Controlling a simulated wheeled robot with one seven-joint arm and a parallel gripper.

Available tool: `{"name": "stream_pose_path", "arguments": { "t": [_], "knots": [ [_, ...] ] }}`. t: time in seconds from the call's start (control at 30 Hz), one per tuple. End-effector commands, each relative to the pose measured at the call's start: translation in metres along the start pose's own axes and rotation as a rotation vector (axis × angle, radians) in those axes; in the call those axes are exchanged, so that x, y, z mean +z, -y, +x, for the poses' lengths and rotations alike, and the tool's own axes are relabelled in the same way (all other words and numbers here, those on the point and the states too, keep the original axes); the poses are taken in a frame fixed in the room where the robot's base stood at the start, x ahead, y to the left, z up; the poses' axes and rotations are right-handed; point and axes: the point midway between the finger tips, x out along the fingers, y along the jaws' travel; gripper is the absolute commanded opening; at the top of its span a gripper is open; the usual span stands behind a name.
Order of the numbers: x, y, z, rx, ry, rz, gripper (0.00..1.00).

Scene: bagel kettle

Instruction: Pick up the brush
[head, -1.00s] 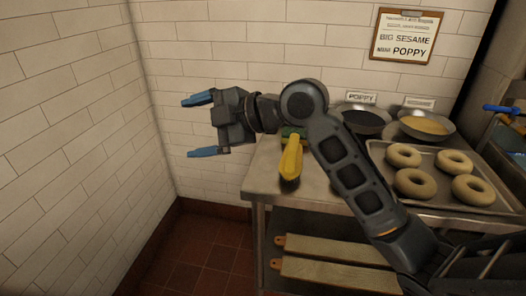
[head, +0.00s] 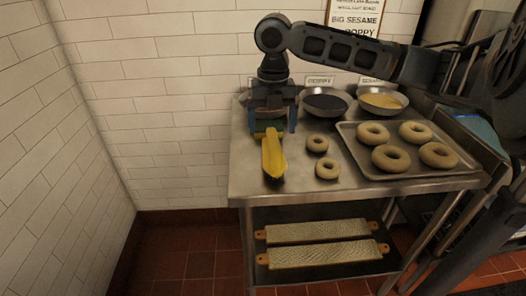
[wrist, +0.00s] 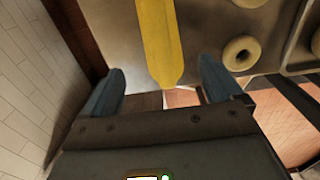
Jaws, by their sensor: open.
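My gripper (head: 272,128) points down over that far end, open, with one blue finger on each side. In the wrist view the yellow handle (wrist: 160,40) runs between the two open fingers of my gripper (wrist: 161,72), touching neither. I cannot tell the exact height of the fingertips above the table.
Two small bagels (head: 317,143) lie just right of the brush. A tray (head: 440,178) of several larger bagels is further right. A bowl of dark seeds (head: 325,102) and a bowl of pale seeds (head: 382,101) stand behind. The left wall (head: 50,150) is close, beyond a floor gap.

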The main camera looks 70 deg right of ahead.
Motion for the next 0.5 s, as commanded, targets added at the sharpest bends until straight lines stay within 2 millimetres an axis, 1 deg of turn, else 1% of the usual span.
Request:
{"name": "stream_pose_path", "arguments": {
  "t": [0.1,0.27,0.5],
  "knots": [
    [0.000,0.000,0.013,0.000,-0.002,0.001,0.93],
    [0.000,0.001,0.028,0.001,-0.002,0.003,0.93],
    [0.001,0.003,0.061,0.002,-0.002,0.002,0.93]
  ]
}}
